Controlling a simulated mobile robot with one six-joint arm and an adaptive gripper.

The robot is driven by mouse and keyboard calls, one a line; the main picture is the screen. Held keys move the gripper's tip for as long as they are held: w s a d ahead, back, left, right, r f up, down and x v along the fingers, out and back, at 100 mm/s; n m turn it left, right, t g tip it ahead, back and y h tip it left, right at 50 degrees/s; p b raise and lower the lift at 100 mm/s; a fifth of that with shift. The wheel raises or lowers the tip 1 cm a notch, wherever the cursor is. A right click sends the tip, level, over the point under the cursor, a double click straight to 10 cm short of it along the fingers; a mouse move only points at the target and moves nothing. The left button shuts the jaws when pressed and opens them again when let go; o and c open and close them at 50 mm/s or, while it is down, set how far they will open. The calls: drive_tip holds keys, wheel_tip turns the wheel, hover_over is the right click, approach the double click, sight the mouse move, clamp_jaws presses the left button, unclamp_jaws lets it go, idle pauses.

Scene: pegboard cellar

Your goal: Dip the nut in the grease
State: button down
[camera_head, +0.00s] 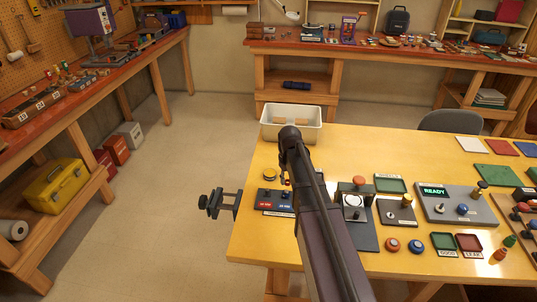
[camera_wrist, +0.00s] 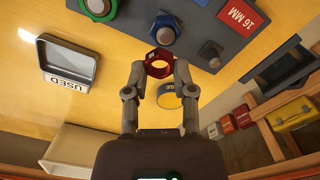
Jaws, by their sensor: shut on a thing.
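My gripper (camera_wrist: 159,72) is shut on a dark red hex nut (camera_wrist: 160,54), pinched between its two fingertips with the hole showing. In the head view, my gripper (camera_head: 286,181) is small and partly covered by my own arm, low over the table's left part. The grease is likely the round yellow tin (camera_head: 270,174) with a dark label, just left of the gripper. In the wrist view this tin (camera_wrist: 168,98) shows between the fingers, beyond the nut and partly hidden by a finger. The nut looks apart from it; the exact height gap cannot be told.
A dark plate (camera_wrist: 203,38) with bolts and a red "16 MM" label lies beside the tin. A framed tray marked USED (camera_wrist: 68,62) is on the other side. A white bin (camera_head: 290,125) stands at the table's back left edge. A vise (camera_head: 222,204) juts from the left edge.

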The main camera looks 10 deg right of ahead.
wheel_tip(320, 180, up, 2)
drive_tip(key=p, duration=0.2)
hover_over(270, 172)
drive_tip(key=shift+w+a+r, duration=0.1)
drive_tip(key=shift+r, duration=0.05)
wheel_tip(270, 172, down, 6)
drive_tip(key=b, duration=0.5)
drive_tip(key=shift+b, duration=0.4)
drive_tip(key=shift+f+b, duration=0.55)
drive_tip(key=shift+b, duration=0.1)
idle(2.6)
drive_tip(key=shift+r, duration=0.15)
drive_tip(key=shift+r+p, duration=3.4)
drive_tip(key=shift+p, duration=0.15)
